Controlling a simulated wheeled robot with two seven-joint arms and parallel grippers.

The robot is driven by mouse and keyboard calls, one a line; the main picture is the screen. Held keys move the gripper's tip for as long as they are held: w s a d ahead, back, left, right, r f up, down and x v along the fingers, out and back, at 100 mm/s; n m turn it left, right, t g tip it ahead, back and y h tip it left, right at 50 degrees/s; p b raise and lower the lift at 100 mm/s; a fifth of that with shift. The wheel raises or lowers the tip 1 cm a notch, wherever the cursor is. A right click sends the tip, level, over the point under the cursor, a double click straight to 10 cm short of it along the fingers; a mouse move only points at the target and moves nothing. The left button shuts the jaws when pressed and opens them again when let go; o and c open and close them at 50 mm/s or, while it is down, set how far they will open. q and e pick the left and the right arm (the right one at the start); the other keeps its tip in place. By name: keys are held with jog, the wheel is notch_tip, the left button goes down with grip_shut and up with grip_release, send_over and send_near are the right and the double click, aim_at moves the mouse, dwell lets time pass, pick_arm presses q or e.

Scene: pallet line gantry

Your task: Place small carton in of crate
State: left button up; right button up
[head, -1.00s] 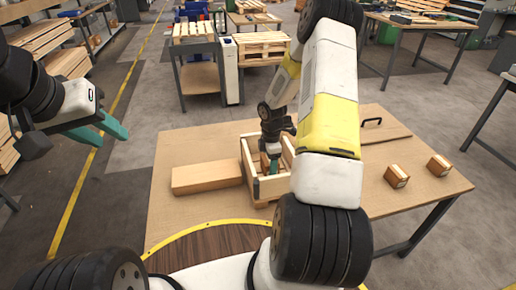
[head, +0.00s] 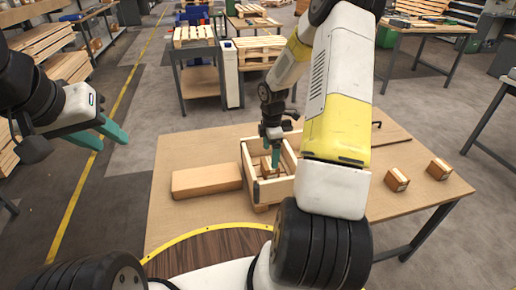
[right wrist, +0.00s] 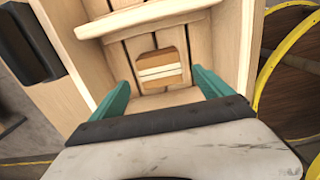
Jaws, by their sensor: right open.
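The wooden crate (head: 262,190) stands on the table, with slatted walls and an open top. A small carton (right wrist: 160,68), brown with a pale band, lies on the crate's slatted floor in the right wrist view. My right gripper (head: 272,158) is open above the crate, its green fingers apart and pointing down into it. In the right wrist view the fingers (right wrist: 165,90) are on either side of the carton, apart from it. Two more small cartons, one (head: 397,180) and another (head: 439,168), sit at the table's right. My left gripper (head: 108,132) is open and empty at the left.
A long brown box (head: 207,181) lies on the table (head: 330,223) left of the crate. A dark handle (head: 377,125) shows near the table's back edge. The table is clear between the crate and the two right cartons, apart from my arm above it.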

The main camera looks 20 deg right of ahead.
aim_at(270, 163)
notch_tip(270, 163, up, 4)
jog(key=shift+f, duration=0.15)
jog(key=s+a+r+m+t, duration=0.15)
jog(key=s+r+m, duration=0.25)
jog(key=r, duration=0.5)
jog(key=s+a+r+m+t, duration=0.1)
jog(key=s+a+r+m, duration=0.2)
jog(key=r, duration=0.6)
jog(key=s+a+r+m+t, duration=0.1)
jog(key=s+a+r+m, duration=0.1)
jog(key=s, duration=0.3)
jog(key=s+a+r+m+t+y, duration=0.1)
jog(key=s+a+r+m, duration=0.2)
jog(key=s+r+m, duration=0.1)
jog(key=s+a+r+m+t+y, duration=0.1)
jog(key=s+a+r+m, duration=0.1)
jog(key=s, duration=0.5)
notch_tip(270, 163, up, 2)
jog(key=shift+a+r+m+t, duration=0.1)
jog(key=shift+a+m+t, duration=0.2)
jog(key=shift+m, duration=0.6)
